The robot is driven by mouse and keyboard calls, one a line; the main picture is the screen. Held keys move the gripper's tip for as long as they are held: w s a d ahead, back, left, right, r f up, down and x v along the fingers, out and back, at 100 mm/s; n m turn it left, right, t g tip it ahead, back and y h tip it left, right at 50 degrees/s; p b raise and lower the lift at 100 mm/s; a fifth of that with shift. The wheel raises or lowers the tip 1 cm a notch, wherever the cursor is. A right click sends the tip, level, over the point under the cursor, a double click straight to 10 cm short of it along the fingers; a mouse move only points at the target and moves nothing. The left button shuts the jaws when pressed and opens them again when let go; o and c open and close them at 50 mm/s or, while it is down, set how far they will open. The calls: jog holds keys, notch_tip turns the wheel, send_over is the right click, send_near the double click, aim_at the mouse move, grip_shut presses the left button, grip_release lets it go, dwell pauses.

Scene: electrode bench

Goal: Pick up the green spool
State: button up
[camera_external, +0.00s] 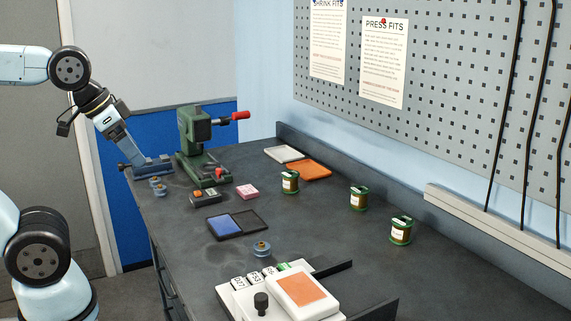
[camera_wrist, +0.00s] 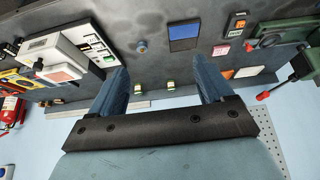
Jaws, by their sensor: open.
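Three green spools with pale labels stand upright on the dark bench: a left one (camera_external: 290,182), a middle one (camera_external: 358,198) and a right one (camera_external: 401,231). My gripper (camera_external: 131,150) is at the bench's far left end, well away from all of them. In the wrist view my gripper (camera_wrist: 163,82) is open with nothing held. Two green spools show small and distant between its fingers, one at left (camera_wrist: 137,88) and one at right (camera_wrist: 170,86). I cannot see the third there; a finger may hide it.
A green press (camera_external: 196,145) with a red handle stands between my gripper and the spools. An orange tray (camera_external: 309,170), a dark tray (camera_external: 250,219) and a white device (camera_external: 277,287) are on the bench. A pegboard wall (camera_external: 450,100) rises behind.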

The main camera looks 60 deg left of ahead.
jog(key=shift+w, duration=0.1)
jog(key=w+a+f+m+t+y, duration=0.1)
jog(key=w+a+f+m+t, duration=0.3)
jog(key=w, duration=0.9)
jog(key=w+a+m, duration=0.2)
jog(key=w+m, duration=0.4)
jog(key=w, duration=0.8)
jog(key=w+a+f+m+t+y, duration=0.1)
jog(key=w+a+f+m+t, duration=0.15)
jog(key=w+m, duration=0.7)
jog(key=m+t+h, duration=0.6)
jog(key=m, duration=1.3)
send_over(353, 194)
jog(key=d+v, duration=0.1)
jog(key=v, duration=0.2)
notch_tip(353, 194, down, 11)
jog(key=a, duration=0.1)
jog(key=shift+g, duration=0.25)
notch_tip(353, 194, down, 7)
jog(key=shift+a+r, duration=0.1)
jog(key=shift+a, duration=0.1)
jog(key=shift+w+d+f, duration=0.1)
jog(key=shift+w+f, duration=0.15)
jog(key=shift+x, duration=3.55)
